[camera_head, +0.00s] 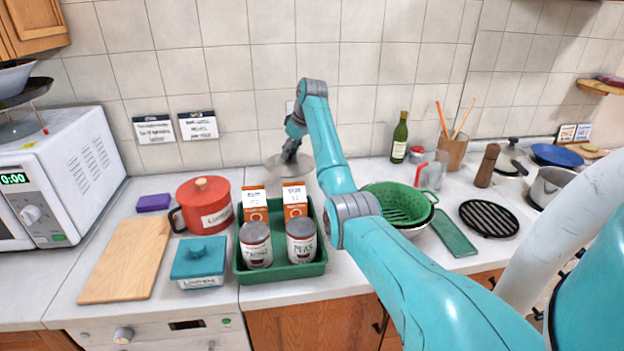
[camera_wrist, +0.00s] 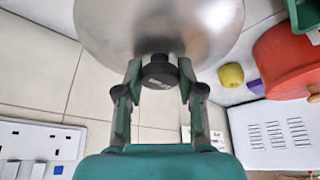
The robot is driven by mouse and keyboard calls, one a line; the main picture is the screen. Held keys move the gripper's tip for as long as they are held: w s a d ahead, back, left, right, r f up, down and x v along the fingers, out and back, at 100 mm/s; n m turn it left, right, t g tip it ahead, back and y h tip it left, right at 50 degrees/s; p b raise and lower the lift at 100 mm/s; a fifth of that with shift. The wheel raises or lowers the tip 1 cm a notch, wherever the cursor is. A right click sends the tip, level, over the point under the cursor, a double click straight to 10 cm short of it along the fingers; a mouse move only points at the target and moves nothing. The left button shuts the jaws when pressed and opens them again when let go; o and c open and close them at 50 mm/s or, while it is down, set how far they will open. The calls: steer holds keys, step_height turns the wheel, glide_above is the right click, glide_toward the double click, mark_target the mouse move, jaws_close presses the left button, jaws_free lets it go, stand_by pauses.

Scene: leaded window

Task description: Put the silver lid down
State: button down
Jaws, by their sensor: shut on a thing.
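The silver lid (camera_head: 280,170) is a round, shiny disc with a black knob. It is near the back wall, behind the green tray, in the head view. In the wrist view the lid (camera_wrist: 160,25) fills the top middle, with its black knob (camera_wrist: 160,72) between the fingers. My gripper (camera_wrist: 160,76) is shut on that knob; it also shows in the head view (camera_head: 291,152), above the lid. I cannot tell whether the lid's underside touches anything.
The green tray (camera_head: 281,271) holds two cans and two orange boxes in front of the lid. A red pot (camera_head: 204,204) stands to the left, and a green colander (camera_head: 396,203) to the right. A wine bottle (camera_head: 400,138) stands by the wall.

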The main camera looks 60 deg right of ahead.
mark_target(296, 160)
step_height(296, 160, down, 9)
steer(key=shift+r, duration=0.15)
stand_by(0.4)
steer(key=c, duration=0.7)
jaws_free()
steer(key=v, duration=1.2)
